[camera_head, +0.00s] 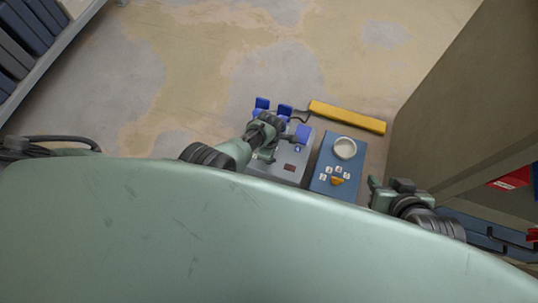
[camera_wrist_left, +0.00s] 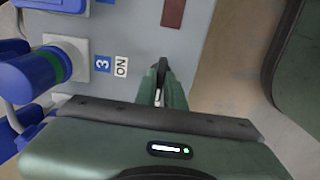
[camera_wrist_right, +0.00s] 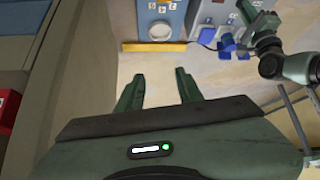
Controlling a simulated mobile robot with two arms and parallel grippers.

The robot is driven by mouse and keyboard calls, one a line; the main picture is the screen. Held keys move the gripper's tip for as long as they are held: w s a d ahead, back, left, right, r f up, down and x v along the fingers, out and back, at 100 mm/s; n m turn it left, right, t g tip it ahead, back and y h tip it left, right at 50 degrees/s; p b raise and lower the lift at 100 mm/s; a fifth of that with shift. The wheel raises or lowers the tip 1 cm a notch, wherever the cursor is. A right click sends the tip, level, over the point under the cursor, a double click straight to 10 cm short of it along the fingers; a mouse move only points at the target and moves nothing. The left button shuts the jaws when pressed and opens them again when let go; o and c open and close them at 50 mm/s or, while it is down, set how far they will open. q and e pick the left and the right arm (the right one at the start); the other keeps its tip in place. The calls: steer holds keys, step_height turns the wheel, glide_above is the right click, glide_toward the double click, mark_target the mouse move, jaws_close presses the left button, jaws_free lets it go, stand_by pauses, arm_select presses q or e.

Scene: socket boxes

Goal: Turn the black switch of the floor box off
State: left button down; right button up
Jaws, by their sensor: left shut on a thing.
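The grey floor box (camera_head: 292,168) stands on the floor in the head view, with blue plugs (camera_head: 285,111) on it. It fills the upper part of the left wrist view (camera_wrist_left: 140,35). My left gripper (camera_wrist_left: 163,78) is shut on the black switch (camera_wrist_left: 162,66), whose tip shows between the fingers, just right of a white ON label (camera_wrist_left: 121,66). The fingers hide most of the switch, so I cannot tell its setting. In the head view my left gripper (camera_head: 266,140) is over the box. My right gripper (camera_wrist_right: 158,85) is open and empty, away from the box.
A shelf unit (camera_head: 455,110) stands at the right. The floor beyond is clear.

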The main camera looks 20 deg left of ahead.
arm_select(q)
steer(key=shift+a, duration=0.15)
steer(key=c, duration=1.5)
jaws_free()
